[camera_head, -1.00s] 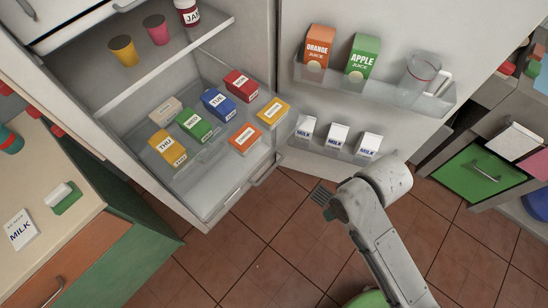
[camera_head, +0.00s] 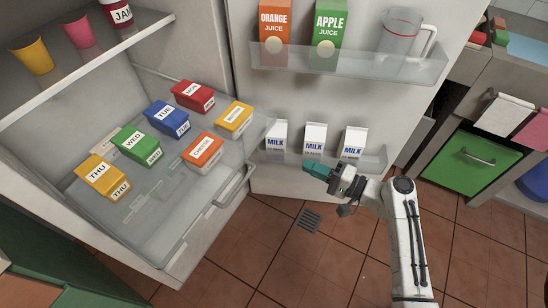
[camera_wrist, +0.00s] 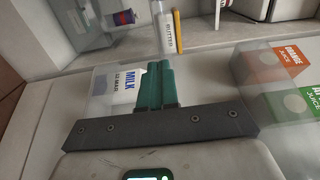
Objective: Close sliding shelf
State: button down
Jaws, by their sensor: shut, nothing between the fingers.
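The sliding shelf (camera_head: 190,226) is a clear glass-like shelf in the open fridge. Its grey bar handle (camera_head: 236,186) is at its front right edge. Several labelled boxes stand on it, among them a blue TUE box (camera_head: 167,117) and a yellow THU box (camera_head: 103,177). My gripper (camera_head: 312,169), with teal fingers, is right of the handle and apart from it, in front of the door's lower milk rack. Its fingers are shut and empty. The fingers also show in the wrist view (camera_wrist: 158,84), in front of a milk carton (camera_wrist: 118,84).
The open fridge door stands behind my gripper, with juice cartons (camera_head: 330,35) and a pitcher (camera_head: 398,35) on its upper rack. Milk cartons (camera_head: 314,137) stand on its lower rack. A green drawer (camera_head: 469,162) is at right.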

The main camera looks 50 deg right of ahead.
aim_at(258, 144)
jog(key=p+x, duration=0.1)
jog(key=x, duration=1.3)
